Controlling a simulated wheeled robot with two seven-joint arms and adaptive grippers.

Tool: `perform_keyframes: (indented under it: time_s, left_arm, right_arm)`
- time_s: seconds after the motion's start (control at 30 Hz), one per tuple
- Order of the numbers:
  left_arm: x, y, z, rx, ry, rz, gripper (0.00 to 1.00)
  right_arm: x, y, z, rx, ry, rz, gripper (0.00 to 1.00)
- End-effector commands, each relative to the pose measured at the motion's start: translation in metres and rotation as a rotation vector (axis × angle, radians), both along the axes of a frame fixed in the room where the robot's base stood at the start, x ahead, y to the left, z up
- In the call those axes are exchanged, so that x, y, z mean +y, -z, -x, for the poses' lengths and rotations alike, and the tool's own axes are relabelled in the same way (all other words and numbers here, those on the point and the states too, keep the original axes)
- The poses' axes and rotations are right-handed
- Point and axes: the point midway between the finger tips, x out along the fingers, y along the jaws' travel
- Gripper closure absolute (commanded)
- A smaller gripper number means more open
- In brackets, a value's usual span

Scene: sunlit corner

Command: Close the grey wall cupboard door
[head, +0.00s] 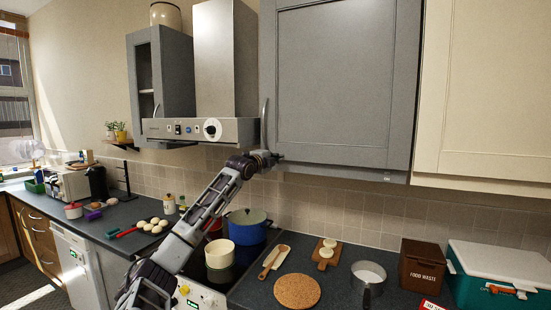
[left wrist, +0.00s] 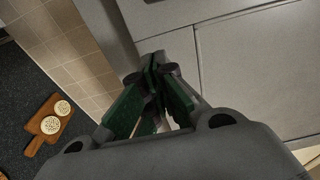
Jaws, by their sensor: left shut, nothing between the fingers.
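The grey wall cupboard (head: 413,100) hangs right of the cooker hood, and its large panelled door (head: 345,80) covers the front. The door looks flush or nearly so; I cannot tell whether a small gap remains. Its upright bar handle (head: 265,122) is near the left edge. My left gripper (head: 274,158) is at the door's lower left corner, below the handle. In the left wrist view its fingers (left wrist: 155,72) are together and empty, close to grey panels (left wrist: 250,65) split by a thin seam. I cannot tell whether they touch. My right gripper is out of view.
The cooker hood (head: 200,131) is just left of my gripper. A smaller grey cupboard (head: 176,75) hangs farther left, a cream cupboard (head: 485,85) to the right.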

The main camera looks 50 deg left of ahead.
Motion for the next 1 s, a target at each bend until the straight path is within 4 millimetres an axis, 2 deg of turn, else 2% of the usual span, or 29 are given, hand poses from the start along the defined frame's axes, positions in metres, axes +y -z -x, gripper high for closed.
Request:
perform_keyframes:
  time_s: [0.23,0.47,0.77,1.0]
  left_arm:
    - [-0.004,-0.002,-0.004,-0.001,0.002,-0.002,1.00]
    - [-0.002,0.000,0.003,-0.003,0.002,0.001,1.00]
    - [0.001,0.000,0.014,-0.002,0.002,0.000,1.00]
    - [0.006,0.001,0.032,-0.002,0.001,0.000,1.00]
  right_arm:
    - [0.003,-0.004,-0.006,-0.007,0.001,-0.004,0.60]
    - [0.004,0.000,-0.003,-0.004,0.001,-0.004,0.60]
    - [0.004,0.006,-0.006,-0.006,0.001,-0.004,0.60]
    - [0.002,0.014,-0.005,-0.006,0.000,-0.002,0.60]
